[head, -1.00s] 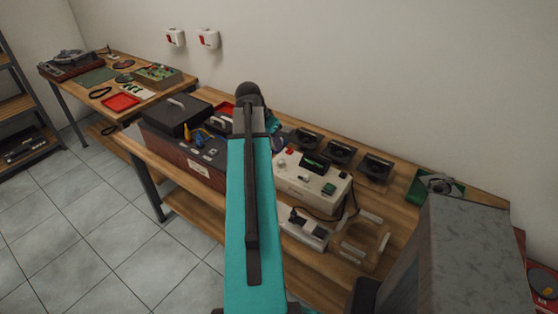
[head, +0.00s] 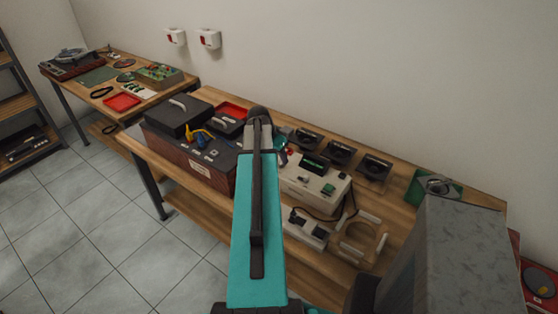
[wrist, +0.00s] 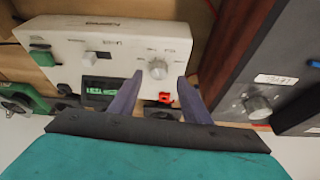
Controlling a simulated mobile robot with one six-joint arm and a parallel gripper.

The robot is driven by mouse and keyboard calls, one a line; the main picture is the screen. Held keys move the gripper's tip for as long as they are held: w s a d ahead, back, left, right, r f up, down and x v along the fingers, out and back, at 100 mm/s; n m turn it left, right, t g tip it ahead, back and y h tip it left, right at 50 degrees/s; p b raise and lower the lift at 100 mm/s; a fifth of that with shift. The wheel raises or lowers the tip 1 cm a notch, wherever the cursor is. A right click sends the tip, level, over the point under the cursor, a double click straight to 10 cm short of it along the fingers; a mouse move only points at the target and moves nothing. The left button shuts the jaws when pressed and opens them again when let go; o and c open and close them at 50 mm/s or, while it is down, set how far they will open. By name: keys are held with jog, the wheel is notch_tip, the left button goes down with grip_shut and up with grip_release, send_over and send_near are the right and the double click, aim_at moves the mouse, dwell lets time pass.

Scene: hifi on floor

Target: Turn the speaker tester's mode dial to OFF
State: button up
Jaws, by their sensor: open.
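The speaker tester is a white box (head: 318,190) on the bench in the head view; its panel (wrist: 120,35) fills the upper left of the wrist view. Its pale round mode dial (wrist: 158,68) has small labels around it, too small to read, and its pointer setting is unclear. My gripper (wrist: 160,77) is open, its two grey-purple fingers reaching toward the panel. The dial shows between the fingertips, with gaps on both sides; I cannot tell how far off the panel they are.
The tester also carries a green switch (wrist: 42,57), a small lever (wrist: 90,57), a lit green display (wrist: 101,91) and a red button (wrist: 165,97). A dark wooden cabinet with a silver knob (wrist: 257,106) stands close on the right in the wrist view. Several black speakers (head: 340,152) stand behind the tester.

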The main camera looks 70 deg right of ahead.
aim_at(281, 162)
jog(key=shift+p+x, duration=0.35)
jog(key=shift+x, duration=1.15)
